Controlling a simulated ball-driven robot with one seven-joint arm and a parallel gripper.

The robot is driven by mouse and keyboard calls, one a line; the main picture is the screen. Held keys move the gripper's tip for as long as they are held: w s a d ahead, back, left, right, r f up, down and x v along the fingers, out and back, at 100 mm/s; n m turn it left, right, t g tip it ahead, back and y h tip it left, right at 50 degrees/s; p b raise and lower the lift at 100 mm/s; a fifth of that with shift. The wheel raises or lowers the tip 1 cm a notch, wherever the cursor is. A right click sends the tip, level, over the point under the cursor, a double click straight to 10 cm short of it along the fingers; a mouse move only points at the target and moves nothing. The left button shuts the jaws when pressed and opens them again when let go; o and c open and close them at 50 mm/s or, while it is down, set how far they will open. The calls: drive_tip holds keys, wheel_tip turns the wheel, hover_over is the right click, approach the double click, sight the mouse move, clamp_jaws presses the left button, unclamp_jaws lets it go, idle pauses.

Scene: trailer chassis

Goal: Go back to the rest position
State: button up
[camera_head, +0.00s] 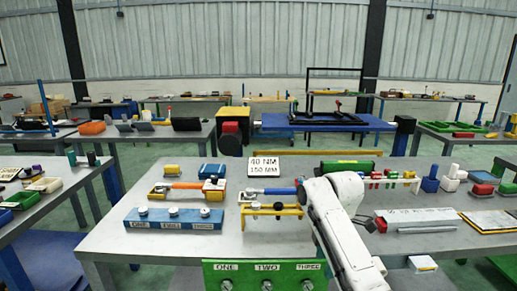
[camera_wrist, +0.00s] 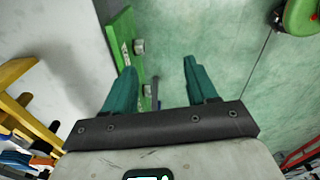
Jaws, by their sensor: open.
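My gripper (camera_wrist: 158,75) shows in the wrist view with its two teal fingers spread apart and nothing between them. It hangs over the green floor past the table's edge, close to a green panel with knobs (camera_wrist: 121,28). In the head view my white arm (camera_head: 345,232) reaches across the right-middle of the grey table (camera_head: 115,245); the fingers cannot be made out there. The green panel marked ONE, TWO, THREE (camera_head: 245,270) stands at the table's front edge, left of my arm.
A blue block with several knobs (camera_head: 150,223), a yellow stand (camera_head: 270,210), a torque sign (camera_head: 263,166) and a green cylinder (camera_head: 347,167) stand on the table. A white board (camera_head: 420,216) lies right of my arm. In the wrist view a round green part (camera_wrist: 302,15) is at upper right.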

drive_tip(key=s+d+f+m, duration=0.2)
drive_tip(key=s+f+m, duration=0.8)
drive_tip(key=s+f, duration=1.05)
drive_tip(key=s+d+m, duration=0.2)
drive_tip(key=s+m, duration=0.1)
drive_tip(key=s, duration=0.5)
drive_tip(key=s+d+r+m, duration=0.1)
drive_tip(key=s+d+m, duration=0.2)
drive_tip(key=s, duration=0.5)
drive_tip(key=s+d+r+m+t, duration=0.1)
drive_tip(key=s+d+m, duration=0.2)
drive_tip(key=s, duration=0.6)
drive_tip(key=shift+r+m+h, duration=0.25)
drive_tip(key=shift+m+h, duration=0.05)
drive_tip(key=shift+h, duration=0.1)
